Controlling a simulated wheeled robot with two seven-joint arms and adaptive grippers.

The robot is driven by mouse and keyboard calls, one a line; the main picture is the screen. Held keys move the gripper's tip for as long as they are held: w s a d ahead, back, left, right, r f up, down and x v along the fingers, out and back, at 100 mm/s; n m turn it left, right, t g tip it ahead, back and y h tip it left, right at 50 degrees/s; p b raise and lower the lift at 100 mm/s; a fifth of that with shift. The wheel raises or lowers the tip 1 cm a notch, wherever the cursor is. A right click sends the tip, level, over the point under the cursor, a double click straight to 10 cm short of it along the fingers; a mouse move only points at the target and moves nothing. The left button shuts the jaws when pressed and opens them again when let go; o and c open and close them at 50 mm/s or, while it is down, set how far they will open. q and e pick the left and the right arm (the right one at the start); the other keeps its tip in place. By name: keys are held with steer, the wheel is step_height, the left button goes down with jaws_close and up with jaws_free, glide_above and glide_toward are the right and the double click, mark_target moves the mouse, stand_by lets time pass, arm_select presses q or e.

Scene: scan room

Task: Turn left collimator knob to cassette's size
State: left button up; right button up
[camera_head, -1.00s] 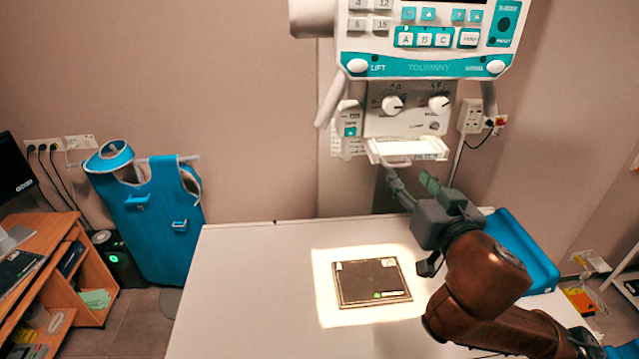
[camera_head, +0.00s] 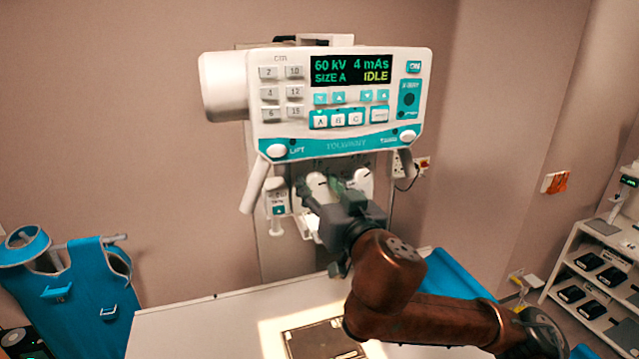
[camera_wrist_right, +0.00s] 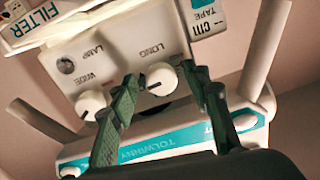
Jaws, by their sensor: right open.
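The collimator head (camera_head: 340,100) hangs above the table, with two white knobs on its lower panel. The left knob (camera_head: 316,184) lies between the spread fingers of my right gripper (camera_head: 320,186), with no clear contact. In the right wrist view, turned over, this knob (camera_wrist_right: 162,78) is labelled LONG and sits between the open green fingers (camera_wrist_right: 168,100). The other knob (camera_wrist_right: 90,104), labelled WIDE, is outside them; it also shows in the head view (camera_head: 362,181). The dark cassette (camera_head: 320,341) lies in the light patch, partly cut off below. My left gripper is not in view.
The display (camera_head: 348,71) reads 60 kV, 4 mAs, SIZE A, IDLE. The table (camera_head: 200,325) is below; a blue pad (camera_head: 450,275) lies at its right. A blue apron (camera_head: 70,290) hangs at left, shelves (camera_head: 600,260) stand at right. Slanted handles (camera_head: 255,187) flank the panel.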

steer(key=shift+s, duration=0.1)
steer(key=shift+c, duration=0.2)
steer(key=shift+c, duration=0.7)
steer(key=c, duration=1)
